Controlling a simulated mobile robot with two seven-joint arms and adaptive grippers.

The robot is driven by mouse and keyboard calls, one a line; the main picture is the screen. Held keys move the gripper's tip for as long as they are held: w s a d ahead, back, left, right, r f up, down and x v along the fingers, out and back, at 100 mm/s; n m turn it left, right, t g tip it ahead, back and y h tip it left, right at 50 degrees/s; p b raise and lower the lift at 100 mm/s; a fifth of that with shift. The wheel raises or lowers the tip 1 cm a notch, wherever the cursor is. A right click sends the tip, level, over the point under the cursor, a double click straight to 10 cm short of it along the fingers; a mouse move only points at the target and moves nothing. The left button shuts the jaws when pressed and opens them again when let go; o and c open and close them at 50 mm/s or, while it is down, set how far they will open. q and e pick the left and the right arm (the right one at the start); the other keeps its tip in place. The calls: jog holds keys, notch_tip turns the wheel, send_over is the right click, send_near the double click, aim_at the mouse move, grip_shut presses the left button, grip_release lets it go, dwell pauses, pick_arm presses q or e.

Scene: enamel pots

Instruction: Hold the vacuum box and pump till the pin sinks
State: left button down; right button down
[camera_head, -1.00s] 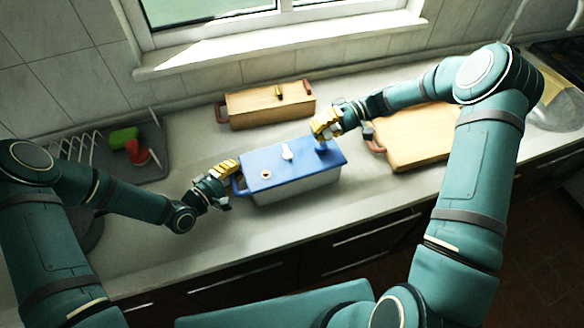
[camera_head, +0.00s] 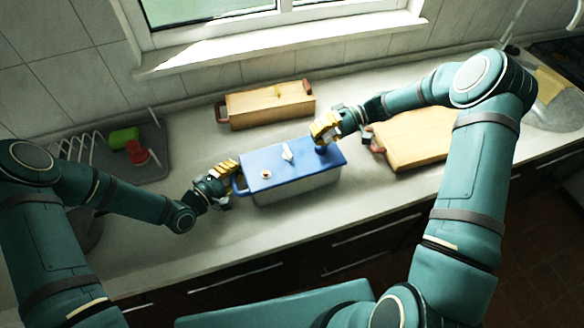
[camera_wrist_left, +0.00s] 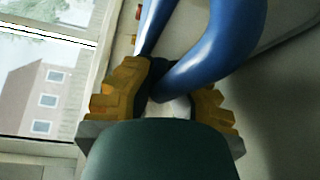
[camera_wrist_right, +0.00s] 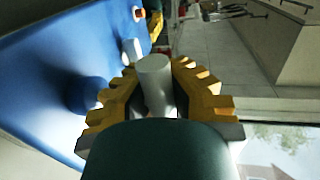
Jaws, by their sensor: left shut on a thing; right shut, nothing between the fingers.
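The vacuum box (camera_head: 298,190) stands on the counter with a blue lid (camera_head: 268,160). A small pin (camera_head: 266,174) with a reddish-brown centre and pale ring sits at the lid's left; its height is hard to tell. A white knob (camera_head: 287,152) is mid-lid. A blue pump knob (camera_head: 321,149) rises at the right end. My left gripper (camera_head: 231,183) is shut on the blue end handle (camera_wrist_left: 215,55).
A long wooden box (camera_head: 270,106) lies behind the vacuum box. A cutting board (camera_head: 415,138) lies to the right. The counter in front of the box is clear.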

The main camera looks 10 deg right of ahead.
aim_at(315, 152)
jog(key=shift+f, duration=1.75)
